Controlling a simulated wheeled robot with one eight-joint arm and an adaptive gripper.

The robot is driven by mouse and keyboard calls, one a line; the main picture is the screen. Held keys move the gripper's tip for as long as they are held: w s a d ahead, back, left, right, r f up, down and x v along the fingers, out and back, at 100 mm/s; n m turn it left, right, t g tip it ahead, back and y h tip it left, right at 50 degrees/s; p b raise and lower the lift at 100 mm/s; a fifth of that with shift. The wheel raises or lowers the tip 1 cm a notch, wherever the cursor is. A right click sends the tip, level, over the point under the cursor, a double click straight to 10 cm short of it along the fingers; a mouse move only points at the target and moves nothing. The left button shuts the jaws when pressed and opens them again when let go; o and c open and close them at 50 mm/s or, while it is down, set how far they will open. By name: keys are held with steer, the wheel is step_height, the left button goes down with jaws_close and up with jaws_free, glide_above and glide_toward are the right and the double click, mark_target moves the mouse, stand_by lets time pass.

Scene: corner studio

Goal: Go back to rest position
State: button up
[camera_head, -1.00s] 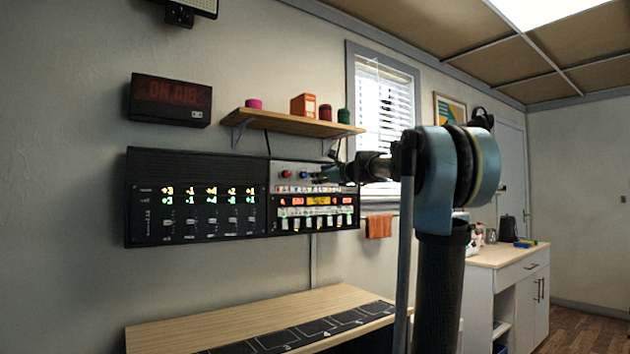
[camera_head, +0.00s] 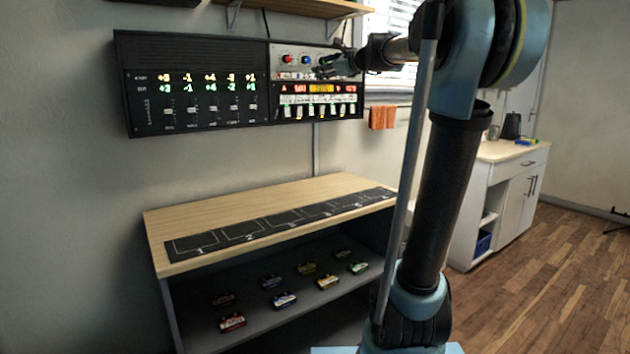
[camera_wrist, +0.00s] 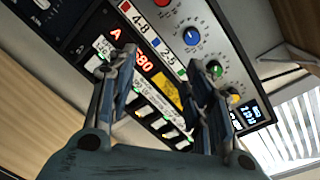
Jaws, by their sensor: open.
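My gripper (camera_head: 338,62) is raised on my outstretched arm in front of the wall panel's right module (camera_head: 318,88). In the wrist view my gripper (camera_wrist: 165,80) shows two fingers spread apart with nothing between them. Behind the fingers are the module's blue knob (camera_wrist: 191,37), a red knob, lit red digits and a row of white keys. The fingers hide parts of the panel. I cannot tell whether they touch it.
A wooden desk (camera_head: 200,216) with a black numbered strip (camera_head: 270,228) stands below the panel. Several small coloured items lie on its lower shelf (camera_head: 330,293). A wooden wall shelf (camera_head: 290,7) is above. A white cabinet (camera_head: 516,190) stands right, beside open wooden floor (camera_head: 545,265).

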steer(key=s+f+n+g+h, duration=0.2)
steer(key=s+f+n+g, duration=0.35)
steer(key=s+f, duration=0.7)
steer(key=s+f+n+g+h, duration=0.1)
steer(key=s+f+n+g, duration=0.1)
steer(key=s+f+n, duration=1.05)
steer(key=s+d+f+n+g+h, duration=0.1)
steer(key=s+d+f, duration=0.4)
steer(key=f, duration=0.5)
steer(key=s+d+f+n+g+h, duration=0.1)
steer(key=s+d+f+h, duration=0.3)
steer(key=s+f, duration=0.4)
steer(key=s+d+f+n+g+h, duration=0.1)
steer(key=s+d+f, duration=0.4)
steer(key=f, duration=0.7)
steer(key=shift+s+d+g+h, duration=0.3)
steer(key=shift+s+g+h, duration=0.35)
steer(key=shift+s, duration=0.3)
steer(key=shift+f, duration=0.1)
steer(key=shift+w+f, duration=0.2)
steer(key=shift+w, duration=0.3)
steer(key=shift+a, duration=0.1)
